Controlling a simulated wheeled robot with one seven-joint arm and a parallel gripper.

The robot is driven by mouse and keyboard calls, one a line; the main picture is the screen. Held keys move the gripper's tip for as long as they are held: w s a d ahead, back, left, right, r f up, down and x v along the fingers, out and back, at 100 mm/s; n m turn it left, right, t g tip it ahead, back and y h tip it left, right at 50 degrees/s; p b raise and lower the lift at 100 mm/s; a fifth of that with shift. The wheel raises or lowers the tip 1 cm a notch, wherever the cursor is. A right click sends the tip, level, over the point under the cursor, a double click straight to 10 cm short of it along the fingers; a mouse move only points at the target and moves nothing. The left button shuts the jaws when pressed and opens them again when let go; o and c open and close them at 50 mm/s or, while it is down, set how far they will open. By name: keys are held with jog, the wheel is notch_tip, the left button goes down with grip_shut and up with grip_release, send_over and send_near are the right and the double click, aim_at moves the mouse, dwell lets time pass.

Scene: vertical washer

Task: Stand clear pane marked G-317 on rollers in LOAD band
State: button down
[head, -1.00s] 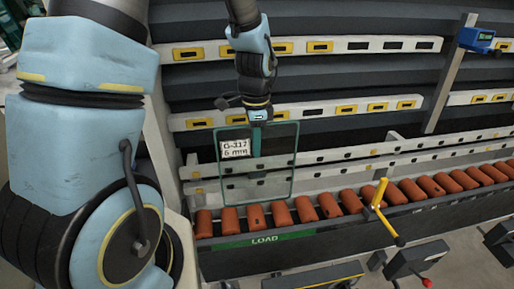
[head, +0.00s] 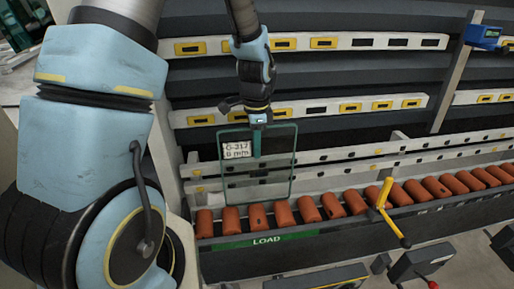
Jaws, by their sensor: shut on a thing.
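A clear glass pane (head: 270,170) with greenish edges hangs upright in the head view. Its white label (head: 236,150) reads G-317, 6 mm. My gripper (head: 257,140) is shut on the pane's top edge near its middle. The pane's lower edge shows just above or at the orange rollers (head: 283,213); I cannot tell whether it touches them. The green LOAD band (head: 266,240) runs along the conveyor's front below the pane. Pale rails show through the glass behind it.
The roller row continues to the right, bare of panes. A yellow lever (head: 386,210) stands at the conveyor's front, right of the LOAD band. A blue device (head: 482,36) sits on a post at upper right. Pale slotted rails (head: 300,108) cross the dark back wall.

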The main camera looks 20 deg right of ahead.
jog(key=shift+f+b, duration=0.3)
jog(key=shift+f, duration=0.3)
dwell(0.8)
jog(key=c, duration=0.9)
grip_release()
jog(key=r, duration=0.3)
jog(key=r+b, duration=0.1)
jog(key=r, duration=0.6)
jog(key=shift+w+r, duration=0.3)
jog(key=shift+r, duration=0.1)
jog(key=shift+r, duration=0.1)
jog(key=r+p, duration=0.5)
jog(key=r, duration=0.1)
jog(key=w+r+p, duration=0.1)
jog(key=r+p, duration=0.2)
jog(key=shift+d+r+p, duration=0.1)
jog(key=shift+r+p, duration=0.25)
jog(key=shift+r, duration=0.05)
